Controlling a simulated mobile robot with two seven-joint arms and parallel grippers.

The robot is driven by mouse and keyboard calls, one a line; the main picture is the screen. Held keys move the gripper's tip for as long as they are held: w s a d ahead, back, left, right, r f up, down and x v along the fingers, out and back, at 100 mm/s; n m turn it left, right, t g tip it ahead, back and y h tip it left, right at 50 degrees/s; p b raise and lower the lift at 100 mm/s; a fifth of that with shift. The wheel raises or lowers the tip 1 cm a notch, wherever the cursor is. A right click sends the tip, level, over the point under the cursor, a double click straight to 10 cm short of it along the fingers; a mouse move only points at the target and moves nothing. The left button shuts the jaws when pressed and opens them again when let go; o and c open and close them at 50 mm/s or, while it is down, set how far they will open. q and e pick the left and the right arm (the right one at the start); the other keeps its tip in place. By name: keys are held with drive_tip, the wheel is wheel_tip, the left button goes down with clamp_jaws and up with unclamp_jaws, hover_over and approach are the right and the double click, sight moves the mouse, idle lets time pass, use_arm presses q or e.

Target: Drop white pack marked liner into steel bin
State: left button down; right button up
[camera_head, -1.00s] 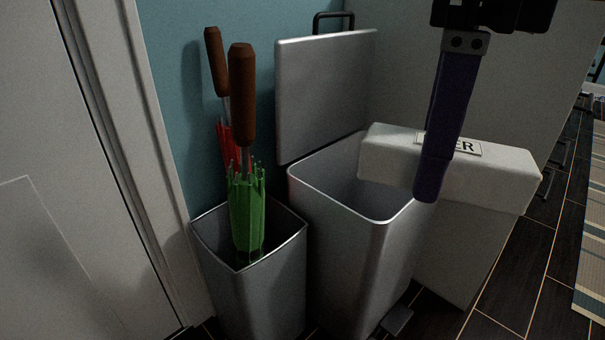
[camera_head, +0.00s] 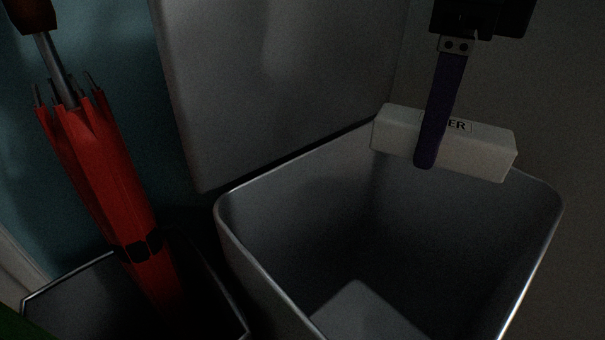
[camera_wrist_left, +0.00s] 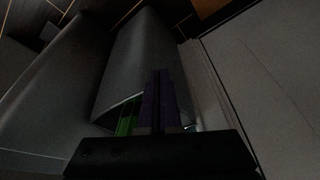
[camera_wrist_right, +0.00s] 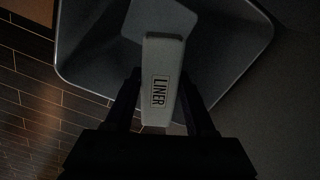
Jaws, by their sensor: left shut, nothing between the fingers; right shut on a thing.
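The white pack (camera_head: 485,152) has a label reading LINER, which is fully legible in the right wrist view (camera_wrist_right: 163,60). My right gripper (camera_head: 430,150) is shut on the pack. It holds the pack over the far right part of the open steel bin (camera_head: 228,225); the bin's rim also shows behind the pack in the right wrist view (camera_wrist_right: 80,84). In the head view one purple finger crosses the pack's face. My left gripper (camera_wrist_left: 159,85) is shut and empty, seen in the left wrist view; it is outside the head view.
The bin's raised lid (camera_head: 280,80) stands at the back. A red umbrella (camera_head: 95,185) stands in a grey holder (camera_head: 65,285) to the left of the bin. A lighter block-like shape (camera_head: 365,315) shows at the bin's bottom. Green fabric (camera_wrist_left: 127,120) shows in the left wrist view.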

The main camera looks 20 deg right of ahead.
drive_tip(key=shift+w+d+f, duration=0.1)
drive_tip(key=shift+w+f, duration=0.1)
drive_tip(key=shift+f, duration=0.15)
drive_tip(key=f+b, duration=0.1)
drive_tip(key=f, duration=0.1)
drive_tip(key=f+b, duration=0.4)
drive_tip(key=shift+s, duration=0.3)
drive_tip(key=shift+a, duration=0.2)
drive_tip(key=o, duration=1.4)
drive_tip(key=shift+r, duration=0.1)
drive_tip(key=shift+r, duration=0.1)
wheel_tip(320, 180, up, 10)
drive_tip(key=p, duration=0.6)
